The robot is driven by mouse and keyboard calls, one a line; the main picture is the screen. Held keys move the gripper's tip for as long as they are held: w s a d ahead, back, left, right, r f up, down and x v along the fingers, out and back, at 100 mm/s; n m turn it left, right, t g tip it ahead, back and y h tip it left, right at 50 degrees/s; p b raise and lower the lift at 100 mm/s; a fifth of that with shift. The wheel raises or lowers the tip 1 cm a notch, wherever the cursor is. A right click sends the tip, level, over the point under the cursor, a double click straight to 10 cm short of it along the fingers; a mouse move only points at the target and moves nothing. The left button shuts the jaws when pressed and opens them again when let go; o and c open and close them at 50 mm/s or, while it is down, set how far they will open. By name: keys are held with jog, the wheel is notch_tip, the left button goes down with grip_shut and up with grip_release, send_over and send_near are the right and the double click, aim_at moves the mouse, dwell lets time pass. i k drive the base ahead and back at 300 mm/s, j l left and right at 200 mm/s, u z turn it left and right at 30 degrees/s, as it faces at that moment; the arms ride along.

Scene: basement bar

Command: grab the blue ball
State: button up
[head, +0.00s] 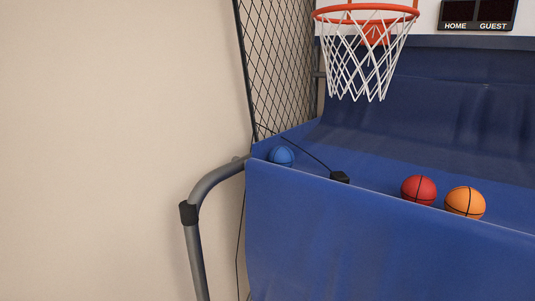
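The blue ball (281,156) sits in the far left corner of the blue fabric ramp, just behind its front edge. Its lower part is partly hidden by that edge. My gripper does not show in the head view, so I cannot see where it is relative to the ball.
A red ball (419,189) and an orange ball (465,202) lie behind the front panel (380,240) at right. A small black block (340,177) with a cord sits on the edge. Black netting (280,65), a hoop (367,12) and a grey tube frame (197,250) stand around.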

aim_at(283, 155)
jog(key=i+j, duration=0.15)
jog(key=j, duration=0.3)
jog(key=i+j, duration=0.1)
jog(key=j, duration=0.3)
jog(key=i+j, duration=0.15)
jog(key=j, duration=0.3)
jog(key=z, duration=0.05)
